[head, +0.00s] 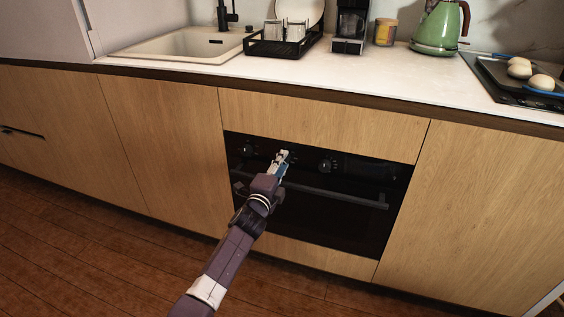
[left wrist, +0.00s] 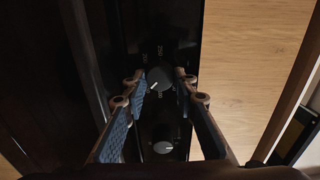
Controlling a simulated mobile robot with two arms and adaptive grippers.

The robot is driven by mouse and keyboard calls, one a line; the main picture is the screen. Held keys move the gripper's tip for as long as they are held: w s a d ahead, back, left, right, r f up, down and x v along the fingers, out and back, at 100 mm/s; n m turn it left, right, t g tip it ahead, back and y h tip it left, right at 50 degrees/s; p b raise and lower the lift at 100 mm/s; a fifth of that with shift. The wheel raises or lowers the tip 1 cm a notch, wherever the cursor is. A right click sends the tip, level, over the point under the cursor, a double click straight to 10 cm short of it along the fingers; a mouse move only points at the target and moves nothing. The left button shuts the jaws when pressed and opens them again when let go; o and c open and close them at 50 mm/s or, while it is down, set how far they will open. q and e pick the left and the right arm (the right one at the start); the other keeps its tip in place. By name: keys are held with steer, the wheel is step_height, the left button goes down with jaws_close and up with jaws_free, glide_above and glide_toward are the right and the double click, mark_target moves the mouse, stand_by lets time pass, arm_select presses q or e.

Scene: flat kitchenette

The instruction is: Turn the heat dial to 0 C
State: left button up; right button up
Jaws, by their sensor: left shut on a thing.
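The heat dial (left wrist: 159,80) is a round black knob with a white pointer line and printed numbers around it, on the black oven panel. My left gripper (left wrist: 160,82) has its two blue-padded fingers on either side of this dial and is shut on it. The pointer slants toward the lower left in the left wrist view. In the head view the left gripper (head: 282,157) is at the oven's control panel and hides the dial it holds. My right gripper is in neither view.
A second dial (left wrist: 163,147) sits close by on the panel. In the head view, other knobs show left (head: 248,149) and right (head: 325,166) of the gripper. The oven handle (head: 345,195) runs just below. The counter (head: 390,75) with dishes and a kettle (head: 437,28) is above.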

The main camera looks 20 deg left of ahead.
arm_select(q)
steer(key=n+p, duration=0.4)
steer(key=n, duration=2.3)
steer(key=shift+a+f, duration=0.1)
steer(key=shift+a, duration=0.05)
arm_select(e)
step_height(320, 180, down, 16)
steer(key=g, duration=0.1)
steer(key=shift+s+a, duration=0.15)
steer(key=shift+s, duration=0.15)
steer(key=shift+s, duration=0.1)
arm_select(q)
steer(key=o, duration=1.2)
steer(key=shift+c, duration=0.2)
